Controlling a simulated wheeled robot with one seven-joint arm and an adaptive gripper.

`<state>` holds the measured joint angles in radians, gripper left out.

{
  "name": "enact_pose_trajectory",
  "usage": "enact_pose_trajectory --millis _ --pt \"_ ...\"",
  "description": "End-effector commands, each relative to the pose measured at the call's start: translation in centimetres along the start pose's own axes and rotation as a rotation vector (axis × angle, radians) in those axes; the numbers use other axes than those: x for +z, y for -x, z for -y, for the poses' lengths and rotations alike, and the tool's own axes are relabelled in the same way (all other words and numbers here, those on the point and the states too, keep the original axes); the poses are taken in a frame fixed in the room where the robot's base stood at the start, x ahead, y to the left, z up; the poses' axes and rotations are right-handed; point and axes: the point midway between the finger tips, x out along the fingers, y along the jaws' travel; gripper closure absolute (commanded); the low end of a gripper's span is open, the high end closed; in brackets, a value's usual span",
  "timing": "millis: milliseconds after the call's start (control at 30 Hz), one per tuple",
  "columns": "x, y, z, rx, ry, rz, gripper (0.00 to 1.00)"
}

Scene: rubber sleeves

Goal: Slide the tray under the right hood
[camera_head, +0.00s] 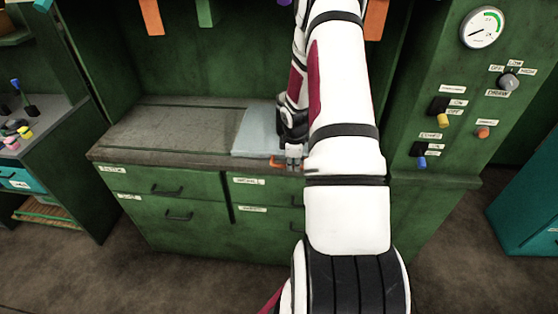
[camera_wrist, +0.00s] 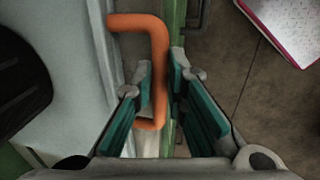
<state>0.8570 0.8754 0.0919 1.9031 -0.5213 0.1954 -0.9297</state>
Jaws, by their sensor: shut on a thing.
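The pale grey-blue tray (camera_head: 256,134) lies flat on the worktop at its front edge, right of the middle. It also shows at the left of the wrist view (camera_wrist: 78,90). Its orange handle (camera_head: 277,163) sticks out at the front and shows in the wrist view (camera_wrist: 137,21). My gripper (camera_head: 291,160) is at this handle, with its teal-padded fingers (camera_wrist: 162,92) on either side of the orange bar, shut on it. The green hood recess (camera_head: 205,60) stands above the worktop. My arm hides the right part of the worktop and hood.
The grey worktop (camera_head: 165,127) left of the tray is bare. Orange (camera_head: 152,16) and green (camera_head: 204,12) strips hang above. Green drawers (camera_head: 170,200) are below. A panel with a gauge (camera_head: 482,27) and knobs stands right. A pink-edged white item (camera_wrist: 290,25) lies beyond the bench edge.

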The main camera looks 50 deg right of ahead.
Motion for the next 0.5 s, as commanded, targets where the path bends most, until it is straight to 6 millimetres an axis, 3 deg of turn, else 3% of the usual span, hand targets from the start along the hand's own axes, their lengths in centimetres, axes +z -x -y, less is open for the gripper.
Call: enact_pose_trajectory --millis 33,200,500 --pt "1.6 0.3 0.3 -0.005 -0.004 0.003 1.00" --pt "4.5 0.2 0.2 -0.004 -0.004 0.003 1.00" --pt "6.6 0.0 0.2 -0.004 0.000 0.002 1.00"
